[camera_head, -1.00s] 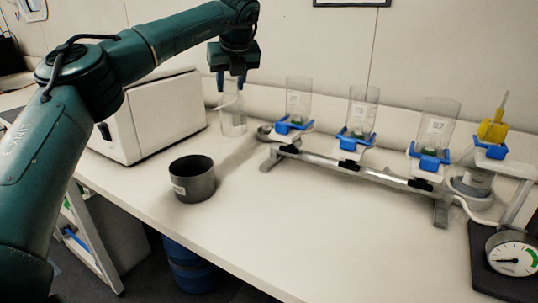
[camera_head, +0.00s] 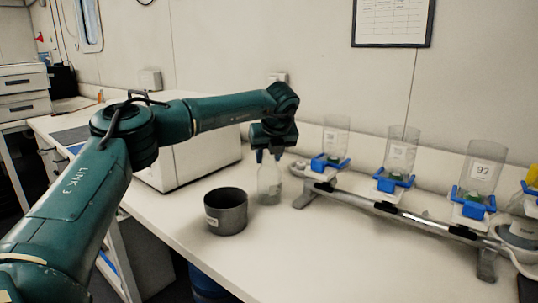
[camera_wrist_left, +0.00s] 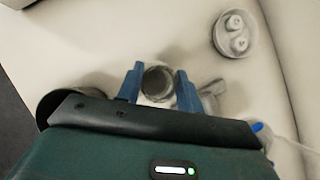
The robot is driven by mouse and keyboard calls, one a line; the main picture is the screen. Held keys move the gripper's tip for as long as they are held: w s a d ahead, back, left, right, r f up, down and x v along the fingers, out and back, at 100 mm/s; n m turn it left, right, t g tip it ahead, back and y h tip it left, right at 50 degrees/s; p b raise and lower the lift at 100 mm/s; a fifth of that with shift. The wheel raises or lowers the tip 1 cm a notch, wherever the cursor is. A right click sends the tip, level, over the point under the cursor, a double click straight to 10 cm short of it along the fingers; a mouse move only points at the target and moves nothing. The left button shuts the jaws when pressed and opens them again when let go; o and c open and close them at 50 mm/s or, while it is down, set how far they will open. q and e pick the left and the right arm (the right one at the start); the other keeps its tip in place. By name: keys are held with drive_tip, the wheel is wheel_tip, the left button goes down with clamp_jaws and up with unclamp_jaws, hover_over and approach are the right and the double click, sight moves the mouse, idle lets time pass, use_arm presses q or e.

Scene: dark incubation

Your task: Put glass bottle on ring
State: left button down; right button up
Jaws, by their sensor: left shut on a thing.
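The clear glass bottle (camera_head: 268,186) hangs upright below my left gripper (camera_head: 269,157) in the head view. The two blue fingers are shut on its upper part. Whether its base touches the bench is hard to tell. In the left wrist view the bottle's round mouth (camera_wrist_left: 158,80) shows between the fingers. A grey ring-like base (camera_head: 520,234) sits at the right end of the rack, partly cut off by the picture edge; I cannot tell for sure that it is the task's ring. My right gripper is not in view.
A dark grey pot (camera_head: 226,212) stands just left of the bottle. A metal rack (camera_head: 400,212) with clear cylinders in blue clamps stands to the right. A white box (camera_head: 190,160) is behind the arm. A round dish (camera_wrist_left: 236,34) with two knobs lies near the bottle. The front bench is clear.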

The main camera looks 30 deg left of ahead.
use_arm(q)
drive_tip(key=c, duration=1.4)
unclamp_jaws()
drive_tip(key=shift+f, duration=0.1)
drive_tip(key=o, duration=0.5)
